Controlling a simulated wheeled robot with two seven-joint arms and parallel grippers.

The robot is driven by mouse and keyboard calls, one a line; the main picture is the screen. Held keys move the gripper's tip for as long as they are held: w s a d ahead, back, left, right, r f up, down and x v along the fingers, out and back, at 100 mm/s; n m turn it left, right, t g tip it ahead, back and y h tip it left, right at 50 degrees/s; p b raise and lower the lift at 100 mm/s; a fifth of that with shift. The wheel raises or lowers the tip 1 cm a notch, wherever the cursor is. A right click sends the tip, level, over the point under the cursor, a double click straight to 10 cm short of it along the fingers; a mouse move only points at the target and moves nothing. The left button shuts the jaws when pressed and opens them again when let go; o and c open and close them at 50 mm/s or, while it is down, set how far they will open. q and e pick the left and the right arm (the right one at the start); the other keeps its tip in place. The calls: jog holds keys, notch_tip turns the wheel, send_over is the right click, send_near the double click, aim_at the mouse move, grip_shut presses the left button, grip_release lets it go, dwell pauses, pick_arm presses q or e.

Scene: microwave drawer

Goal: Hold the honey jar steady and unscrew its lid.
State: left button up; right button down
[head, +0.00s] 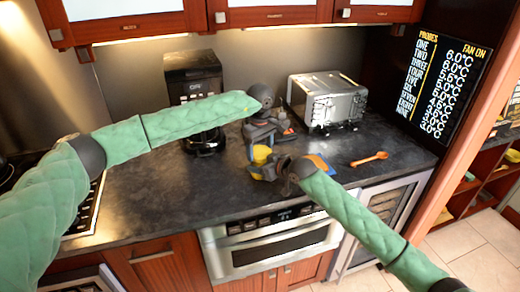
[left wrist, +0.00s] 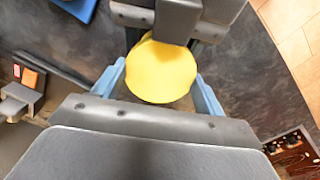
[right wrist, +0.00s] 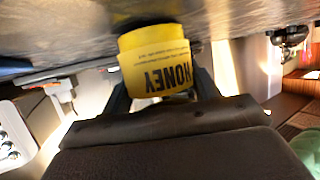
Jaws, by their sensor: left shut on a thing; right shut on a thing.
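The yellow honey jar (head: 258,172) stands near the counter's front edge, mostly hidden by my grippers. In the right wrist view the jar (right wrist: 155,68) shows its "HONEY" label, upside down in the picture. My right gripper (head: 274,169) is shut around the jar's body from the right. The round yellow lid (left wrist: 162,75) faces the left wrist camera; it also shows in the head view (head: 261,153). My left gripper (head: 260,146) points down from above and is shut on the lid, with a finger on each side. Whether the lid is loose cannot be told.
A coffee maker (head: 193,68) stands behind to the left. A silver toaster (head: 327,103) stands behind to the right. An orange spoon (head: 370,159) and a blue-and-orange flat item (head: 320,163) lie right of the jar. The counter (head: 150,190) is clear at left.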

pick_arm(q)
jog(key=n, duration=0.9)
jog(key=shift+r+n, duration=0.1)
jog(key=shift+n, duration=0.3)
jog(key=o, duration=1.1)
